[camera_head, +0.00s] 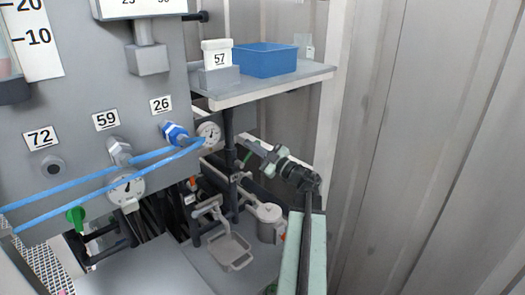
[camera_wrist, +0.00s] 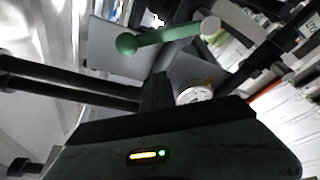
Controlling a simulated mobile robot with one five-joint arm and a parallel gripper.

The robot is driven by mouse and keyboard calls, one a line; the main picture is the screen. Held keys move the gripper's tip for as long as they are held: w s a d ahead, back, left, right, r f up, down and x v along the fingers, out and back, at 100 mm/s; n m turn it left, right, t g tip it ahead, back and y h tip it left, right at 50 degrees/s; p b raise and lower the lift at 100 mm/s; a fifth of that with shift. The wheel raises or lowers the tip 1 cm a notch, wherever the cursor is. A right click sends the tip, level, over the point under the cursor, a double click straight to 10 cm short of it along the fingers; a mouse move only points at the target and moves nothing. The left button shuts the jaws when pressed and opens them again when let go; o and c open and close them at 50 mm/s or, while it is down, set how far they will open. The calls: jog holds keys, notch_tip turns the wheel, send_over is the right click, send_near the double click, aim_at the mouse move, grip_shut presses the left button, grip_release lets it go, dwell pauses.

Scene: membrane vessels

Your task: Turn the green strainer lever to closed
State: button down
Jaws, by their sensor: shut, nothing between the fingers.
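A green lever (camera_wrist: 165,36) shows in the wrist view, a straight bar with a rounded green end at left and a pale pivot end at right. It lies slanted across the upper middle, its left end lower. A small bit of green (camera_head: 248,156) beside my gripper in the head view may be the same lever, mostly hidden. My gripper (camera_head: 254,146) is shut and empty, at the pipework below the shelf. In the wrist view its dark fingers (camera_wrist: 158,82) point up toward the lever; I cannot tell whether they touch it.
A grey panel with number tags and gauges (camera_head: 127,188) stands at left, crossed by blue hoses (camera_head: 100,177). A green knob (camera_head: 76,215) sits low left. A shelf (camera_head: 275,85) with a blue bin (camera_head: 265,59) overhangs the pipework. A corrugated wall (camera_head: 420,150) closes the right.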

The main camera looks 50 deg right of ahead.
aim_at(249, 154)
jog(key=d+f+b, duration=0.2)
jog(key=f+b, duration=0.1)
jog(key=shift+w+d+f+b, duration=0.1)
jog(key=shift+w+d+b, duration=0.1)
jog(key=shift+b, duration=0.1)
jog(key=shift+a, duration=0.1)
